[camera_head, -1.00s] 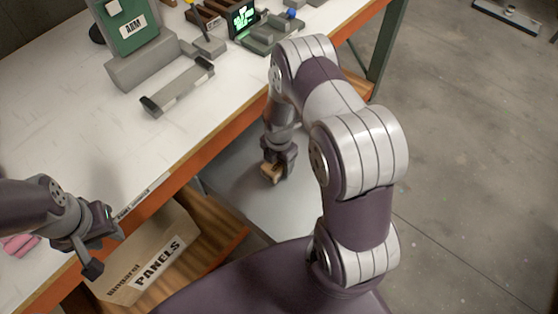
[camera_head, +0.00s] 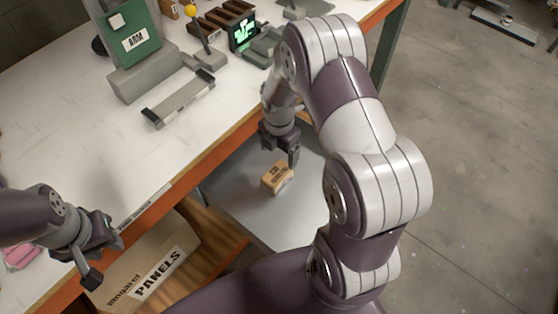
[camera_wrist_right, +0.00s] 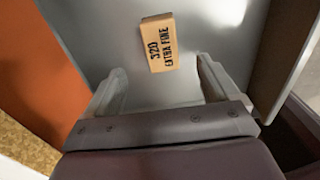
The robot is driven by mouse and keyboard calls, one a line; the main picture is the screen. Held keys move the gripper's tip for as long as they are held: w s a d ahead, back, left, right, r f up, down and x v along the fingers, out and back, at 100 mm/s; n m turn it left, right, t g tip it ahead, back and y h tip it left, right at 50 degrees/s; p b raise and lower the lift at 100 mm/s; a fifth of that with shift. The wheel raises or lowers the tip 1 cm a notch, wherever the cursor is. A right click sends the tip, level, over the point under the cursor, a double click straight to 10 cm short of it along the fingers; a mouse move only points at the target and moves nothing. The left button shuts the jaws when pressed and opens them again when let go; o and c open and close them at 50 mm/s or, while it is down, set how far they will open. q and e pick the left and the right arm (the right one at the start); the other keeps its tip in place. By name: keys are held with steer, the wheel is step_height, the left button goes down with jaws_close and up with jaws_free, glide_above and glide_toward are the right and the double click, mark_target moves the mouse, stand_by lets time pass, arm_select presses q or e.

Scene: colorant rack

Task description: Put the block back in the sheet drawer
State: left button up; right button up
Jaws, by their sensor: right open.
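The block (camera_head: 277,178) is a small tan block with dark lettering. It lies on the grey metal bottom of the pulled-out sheet drawer (camera_head: 235,195), below the table's orange edge. In the right wrist view the block (camera_wrist_right: 157,42) reads "320 EXTRA FINE" and lies beyond the fingertips, apart from them. My right gripper (camera_head: 281,150) is open and empty, just above and behind the block. In the right wrist view its two fingers (camera_wrist_right: 158,85) are spread. My left gripper (camera_head: 95,250) hangs at the table's front left edge; its finger gap is unclear.
A cardboard box labelled PANELS (camera_head: 150,270) stands on the wooden shelf left of the drawer. A green machine (camera_head: 133,38), a grey tray-like bar (camera_head: 180,97) and a small screen (camera_head: 243,32) stand on the white table (camera_head: 60,110). Open floor lies right.

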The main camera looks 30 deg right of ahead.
steer(key=s+a+r+m, duration=0.3)
steer(key=s+r+m, duration=0.2)
steer(key=m, duration=0.6)
steer(key=s+a+r+m+t, duration=0.1)
steer(key=s+a+r+m, duration=0.2)
steer(key=m, duration=0.8)
step_height(320, 180, up, 4)
steer(key=s, duration=0.2)
steer(key=shift+s+f, duration=0.2)
steer(key=shift+s, duration=0.2)
